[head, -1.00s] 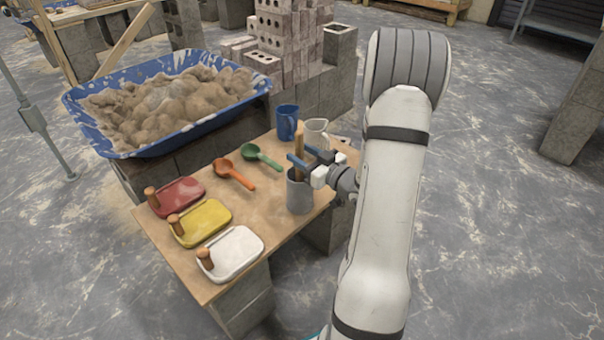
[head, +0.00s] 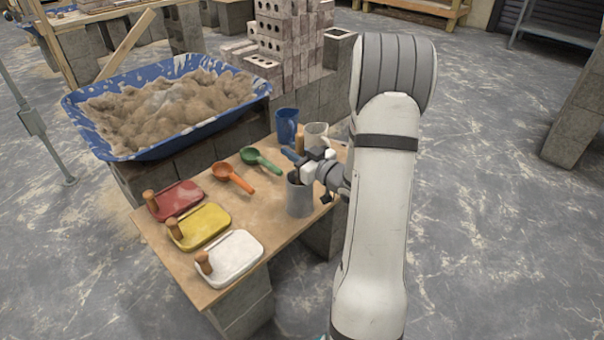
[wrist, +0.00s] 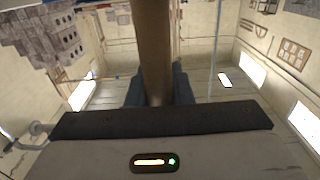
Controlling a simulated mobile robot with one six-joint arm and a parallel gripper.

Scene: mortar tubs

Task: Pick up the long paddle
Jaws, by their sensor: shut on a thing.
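The long paddle's wooden handle (head: 300,143) stands upright out of a grey metal canister (head: 299,197) near the right edge of the wooden table. My gripper (head: 300,158) is shut on the handle just above the canister's rim. In the wrist view the brown handle (wrist: 154,50) runs up between the two dark blue fingers (wrist: 154,85). The lower part of the paddle is hidden inside the canister, and part of the handle is hidden by my gripper.
A blue mug (head: 287,125) and a cream jug (head: 317,134) stand just behind the canister. A green scoop (head: 262,160), an orange scoop (head: 233,177) and red (head: 180,198), yellow (head: 205,226) and white (head: 236,257) boards lie to the left. A blue mortar tub (head: 165,150) stands beyond.

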